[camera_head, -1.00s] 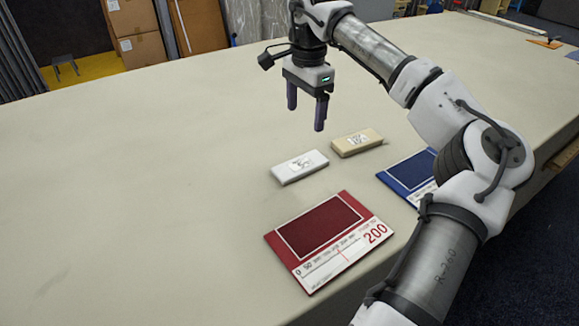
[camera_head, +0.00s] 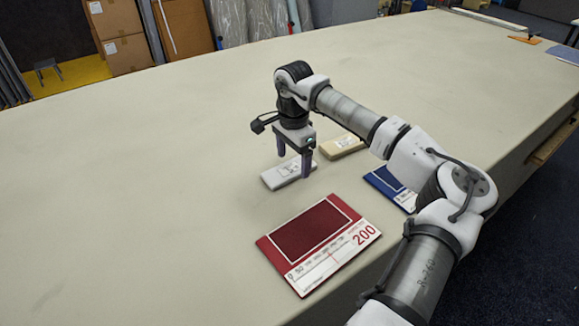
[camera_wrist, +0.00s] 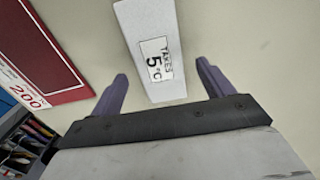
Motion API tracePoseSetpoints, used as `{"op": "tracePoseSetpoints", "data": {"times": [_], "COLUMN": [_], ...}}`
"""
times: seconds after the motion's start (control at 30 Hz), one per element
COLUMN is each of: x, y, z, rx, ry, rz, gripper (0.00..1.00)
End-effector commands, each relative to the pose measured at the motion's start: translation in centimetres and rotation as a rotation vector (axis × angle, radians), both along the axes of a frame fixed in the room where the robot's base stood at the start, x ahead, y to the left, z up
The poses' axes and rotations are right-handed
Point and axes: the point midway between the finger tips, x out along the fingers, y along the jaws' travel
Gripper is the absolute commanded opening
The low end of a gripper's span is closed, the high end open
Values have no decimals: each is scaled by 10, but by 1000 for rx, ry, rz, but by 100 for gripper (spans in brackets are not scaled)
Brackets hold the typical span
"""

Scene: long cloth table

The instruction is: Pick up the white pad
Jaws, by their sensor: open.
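The white pad (camera_head: 278,176) lies flat on the cloth table, with a printed label on its top. My gripper (camera_head: 293,166) is above the pad in the head view, with its fingers pointing down and partly covering it. In the wrist view my gripper (camera_wrist: 160,90) is open, and the white pad (camera_wrist: 150,30) shows between and beyond the two purple fingers. Its label reads "TAKES 5°C". I see nothing held between the fingers, and I cannot tell exactly how high they are over the pad.
A cream pad (camera_head: 340,146) lies just right of the white pad. A red board marked 200 (camera_head: 325,250) is in front, and a blue board (camera_head: 385,183) is partly behind my arm. The cloth table (camera_head: 120,200) is clear on the left.

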Motion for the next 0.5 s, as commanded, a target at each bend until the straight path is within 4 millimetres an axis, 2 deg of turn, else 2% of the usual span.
{"op": "tracePoseSetpoints", "data": {"times": [0.13,0.37,0.5], "x": [0,0,0], "y": [0,0,0], "z": [-13,-16,-16], "rx": [1,0,0], "ry": [0,-1,-1], "rz": [0,0,0], "gripper": [80,80,64]}}
